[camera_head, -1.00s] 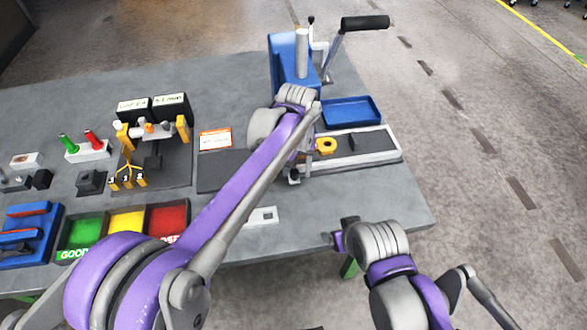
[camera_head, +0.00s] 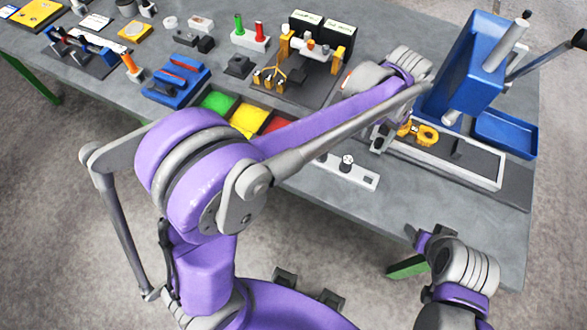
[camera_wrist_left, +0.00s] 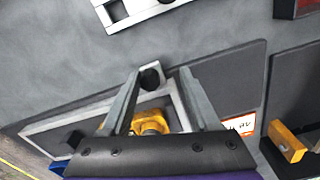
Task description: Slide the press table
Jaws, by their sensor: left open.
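The press has a blue body (camera_head: 468,65) and a lever at the right of the bench. Its table is a long light-framed slide (camera_head: 480,170) low in front of it, with a yellow casting (camera_head: 426,135) towards its left end. My left gripper (camera_head: 380,139) is at that left end, pointing down. In the left wrist view its open fingers (camera_wrist_left: 155,85) stand either side of a black knob (camera_wrist_left: 150,77) at the end of the slide; I cannot tell whether they touch it.
A blue tray (camera_head: 506,134) lies right of the press. A white strip with a black knob (camera_head: 347,163) lies in front of the slide. Green, yellow and red bins (camera_head: 247,120) and a fixture with yellow posts (camera_head: 285,46) stand left. The front right bench top is bare.

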